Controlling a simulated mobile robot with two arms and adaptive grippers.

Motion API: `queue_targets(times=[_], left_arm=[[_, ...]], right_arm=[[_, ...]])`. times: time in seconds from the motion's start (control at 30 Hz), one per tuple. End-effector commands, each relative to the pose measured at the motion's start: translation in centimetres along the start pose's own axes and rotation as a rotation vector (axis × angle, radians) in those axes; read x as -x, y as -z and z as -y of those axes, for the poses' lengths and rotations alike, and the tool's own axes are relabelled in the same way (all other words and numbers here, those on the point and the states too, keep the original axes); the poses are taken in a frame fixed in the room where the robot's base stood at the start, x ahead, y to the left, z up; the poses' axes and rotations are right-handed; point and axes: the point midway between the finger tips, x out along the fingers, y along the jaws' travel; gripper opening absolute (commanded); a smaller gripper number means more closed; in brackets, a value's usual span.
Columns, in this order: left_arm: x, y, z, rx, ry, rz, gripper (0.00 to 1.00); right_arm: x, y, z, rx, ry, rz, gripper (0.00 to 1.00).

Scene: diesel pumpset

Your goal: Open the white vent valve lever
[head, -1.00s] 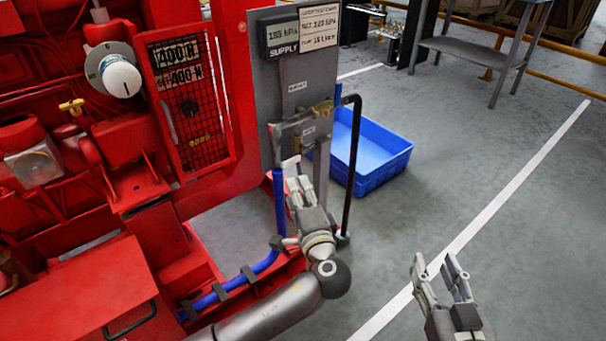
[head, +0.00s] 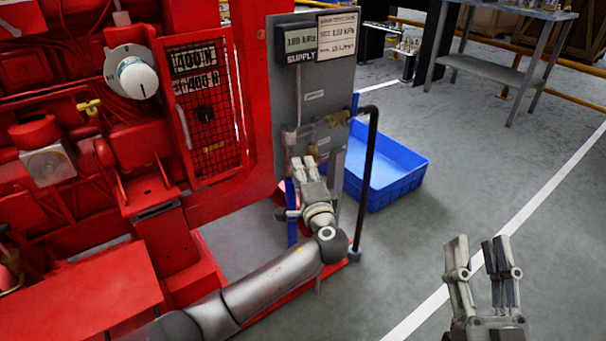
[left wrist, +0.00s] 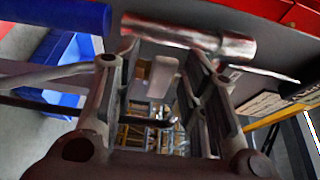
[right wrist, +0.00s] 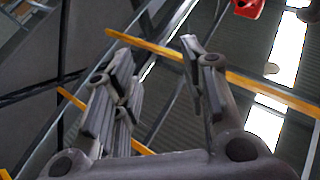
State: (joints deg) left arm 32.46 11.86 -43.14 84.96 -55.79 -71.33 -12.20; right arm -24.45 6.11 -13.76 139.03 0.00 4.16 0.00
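The white vent valve lever (left wrist: 163,75) shows in the left wrist view as a pale flat piece beneath a metal pipe. It lies between the spread fingers of my left gripper (left wrist: 150,95), with visible gaps on both sides. In the head view my left gripper (head: 305,167) is at the lower part of the grey panel (head: 312,80); its fingers hide most of the lever there. My right gripper (head: 482,255) is open and empty over the floor at the lower right. It also shows open in the right wrist view (right wrist: 158,60).
The red pumpset (head: 85,210) fills the left side. A black bent pipe (head: 369,170) stands just right of my left gripper. A blue bin (head: 402,170) lies behind it. Brass fittings (head: 338,118) sit above. The floor around my right gripper is clear.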

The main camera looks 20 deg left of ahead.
Motion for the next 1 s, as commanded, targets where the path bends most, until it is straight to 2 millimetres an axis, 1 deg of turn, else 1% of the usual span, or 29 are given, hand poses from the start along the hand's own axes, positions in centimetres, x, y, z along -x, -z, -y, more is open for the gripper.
queue_targets(times=[0.07, 0.2, 0.47, 0.77, 1.0], left_arm=[[-0.48, -0.02, 0.03, 0.000, 0.001, 0.000, 0.39], [-0.82, -0.04, 0.01, 0.001, 0.000, 0.001, 0.39], [-0.85, -0.04, 0.03, 0.000, 0.000, 0.000, 0.39], [-0.83, -0.03, 0.02, 0.000, 0.000, 0.000, 0.01], [-0.81, -0.02, 0.00, 0.000, -0.001, 0.000, 0.00]], right_arm=[[0.03, 0.40, 0.06, -0.001, 0.001, -0.026, 0.39], [0.02, 0.87, 0.11, -0.002, 0.002, -0.049, 0.39], [0.02, 0.95, 0.12, -0.002, 0.002, -0.052, 0.39], [0.02, 0.88, 0.13, -0.003, 0.002, -0.050, 0.39], [0.03, 0.86, 0.13, -0.003, 0.002, -0.050, 0.39]])
